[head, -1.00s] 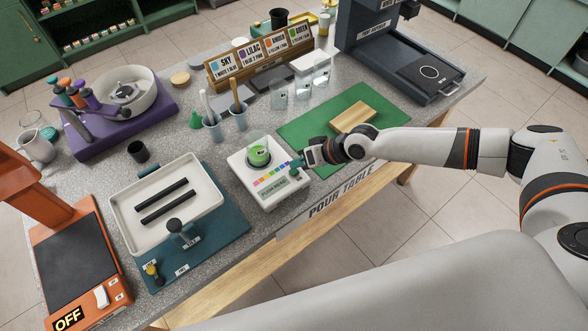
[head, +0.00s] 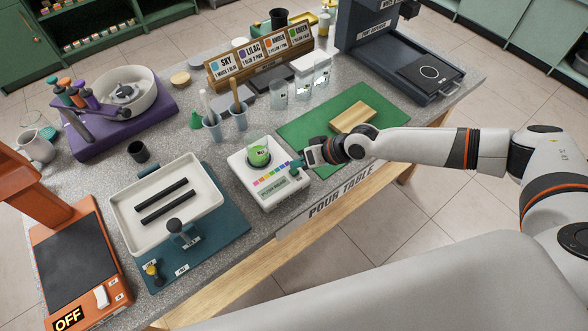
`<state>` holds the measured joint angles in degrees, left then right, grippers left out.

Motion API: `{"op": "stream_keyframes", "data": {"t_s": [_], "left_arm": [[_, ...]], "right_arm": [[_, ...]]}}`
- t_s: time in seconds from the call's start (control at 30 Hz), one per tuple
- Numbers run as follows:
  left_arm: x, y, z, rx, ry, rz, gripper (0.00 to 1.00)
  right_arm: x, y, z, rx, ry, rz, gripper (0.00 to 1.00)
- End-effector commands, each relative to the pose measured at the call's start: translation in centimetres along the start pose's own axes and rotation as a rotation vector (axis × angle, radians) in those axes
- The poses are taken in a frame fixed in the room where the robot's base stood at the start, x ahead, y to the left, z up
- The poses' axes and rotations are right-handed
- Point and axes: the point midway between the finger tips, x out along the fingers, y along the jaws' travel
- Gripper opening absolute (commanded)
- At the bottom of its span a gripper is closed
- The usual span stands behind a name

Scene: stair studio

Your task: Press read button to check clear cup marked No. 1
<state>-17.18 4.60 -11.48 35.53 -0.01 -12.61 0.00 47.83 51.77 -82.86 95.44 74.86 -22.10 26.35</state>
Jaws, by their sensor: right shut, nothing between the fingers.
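A clear cup (head: 258,143) with bright green contents stands upright on the white reader (head: 243,176) in the middle of the table. No number can be made out on the cup. The reader's front has a row of colour patches (head: 270,177) and a small greenish display (head: 273,189), too small to read surely. My right gripper (head: 297,164) is shut and empty, with its tips at the reader's right edge, beside the colour row. The tips hide that spot, so the read button and any contact with it cannot be made out. My left gripper is out of view.
A white tray (head: 205,212) with two black bars lies left of the reader. Two cups with stirrers (head: 239,118) stand behind it, and several clear cups (head: 321,80) farther back. A green mat (head: 300,130) with a wooden block (head: 352,116) lies to the right, under my right arm.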

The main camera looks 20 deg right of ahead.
Motion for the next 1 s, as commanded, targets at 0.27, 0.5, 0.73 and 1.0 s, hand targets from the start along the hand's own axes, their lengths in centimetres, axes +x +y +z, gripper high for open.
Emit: {"op": "stream_keyframes", "data": {"t_s": [0.27, 0.5, 0.73, 1.0], "left_arm": [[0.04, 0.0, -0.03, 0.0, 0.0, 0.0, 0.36], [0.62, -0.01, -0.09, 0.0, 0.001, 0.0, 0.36], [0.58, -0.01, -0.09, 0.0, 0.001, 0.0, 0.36], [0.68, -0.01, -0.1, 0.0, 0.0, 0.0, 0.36]], "right_arm": [[0.04, -0.02, -0.03, 0.0, 0.0, 0.0, 0.0], [0.61, -0.39, -0.44, 0.001, 0.0, 0.001, 0.0], [0.59, -0.39, -0.42, 0.0, 0.0, 0.0, 0.0], [0.67, -0.46, -0.49, 0.0, 0.0, 0.0, 0.0]]}}
